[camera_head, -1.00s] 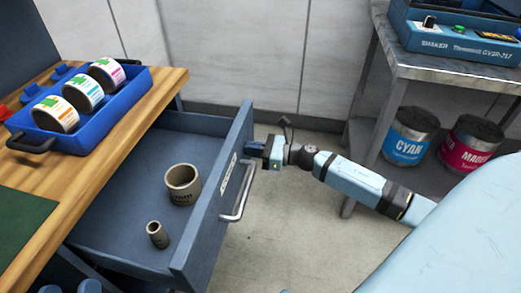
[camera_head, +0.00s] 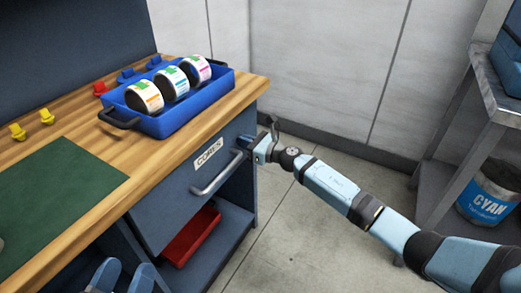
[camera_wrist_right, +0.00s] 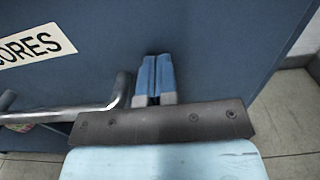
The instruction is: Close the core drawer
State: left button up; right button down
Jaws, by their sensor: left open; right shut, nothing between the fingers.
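The core drawer (camera_head: 170,208) has a blue-grey front with a white "CORES" label (camera_head: 208,153) and a metal bar handle (camera_head: 217,174). Its front sits up under the wooden worktop, and its inside is hidden; I see no open gap. My right gripper (camera_head: 246,146) is shut and empty at the front's right end, beside the handle. In the right wrist view its fingertips (camera_wrist_right: 154,76) point at the drawer front (camera_wrist_right: 205,50) and seem to touch it. My left gripper (camera_head: 122,270) is open at the bottom left, below the worktop and away from the drawer handle.
A blue tray (camera_head: 180,122) with several label rolls stands on the worktop (camera_head: 88,148), near a green mat (camera_head: 60,178) and yellow pieces. A red bin (camera_head: 192,235) lies on the shelf below the drawer. A CYAN can (camera_head: 486,195) stands at right. The floor ahead is clear.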

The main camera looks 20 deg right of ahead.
jog(key=shift+x, duration=0.95)
jog(key=shift+r, duration=0.35)
jog(key=shift+d, duration=0.1)
